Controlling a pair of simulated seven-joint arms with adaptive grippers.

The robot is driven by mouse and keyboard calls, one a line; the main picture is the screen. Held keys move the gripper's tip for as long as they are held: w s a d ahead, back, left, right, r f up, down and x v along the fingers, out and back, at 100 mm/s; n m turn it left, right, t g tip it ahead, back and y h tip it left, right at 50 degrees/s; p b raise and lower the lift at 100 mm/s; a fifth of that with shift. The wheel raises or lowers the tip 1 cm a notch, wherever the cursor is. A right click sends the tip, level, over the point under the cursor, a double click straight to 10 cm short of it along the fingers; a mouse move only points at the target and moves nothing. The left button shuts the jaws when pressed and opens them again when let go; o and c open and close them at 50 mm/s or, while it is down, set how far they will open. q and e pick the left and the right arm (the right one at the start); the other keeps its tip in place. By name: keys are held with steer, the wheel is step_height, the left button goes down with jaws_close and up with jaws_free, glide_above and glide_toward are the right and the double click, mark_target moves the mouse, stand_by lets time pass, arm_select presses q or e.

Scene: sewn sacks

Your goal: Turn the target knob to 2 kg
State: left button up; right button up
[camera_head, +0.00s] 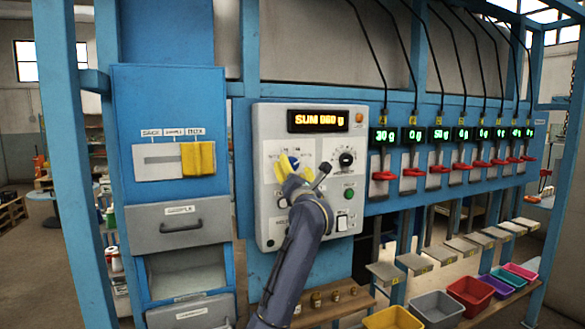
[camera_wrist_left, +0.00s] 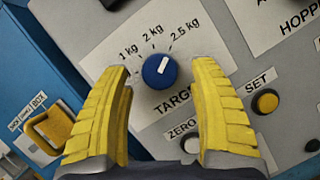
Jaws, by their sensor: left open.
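The target knob (camera_wrist_left: 160,70) is round and blue with a white pointer mark, on the grey control panel (camera_head: 262,140). In the wrist view the mark leans up and to the right, roughly toward the 2.5 kg side; the exact setting is hard to tell. Labels 1 kg, 2 kg (camera_wrist_left: 152,33) and 2.5 kg (camera_wrist_left: 185,30) arc above the knob. My left gripper (camera_head: 291,168) has yellow fingers, open in front of the panel. In the wrist view its fingers (camera_wrist_left: 162,80) stand apart on either side of the knob, with gaps showing. My right gripper is not in view.
A yellow SET button (camera_wrist_left: 265,101) and a ZERO label (camera_wrist_left: 183,128) lie close to the knob. A black dial (camera_head: 346,158) and green button (camera_head: 348,193) are to the right. Several red-handled hopper units line the right.

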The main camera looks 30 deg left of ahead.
arm_select(q)
steer(key=shift+w+a+r, duration=0.2)
steer(key=shift+w+a, duration=0.2)
steer(key=shift+w, duration=0.05)
steer(key=c, duration=1.3)
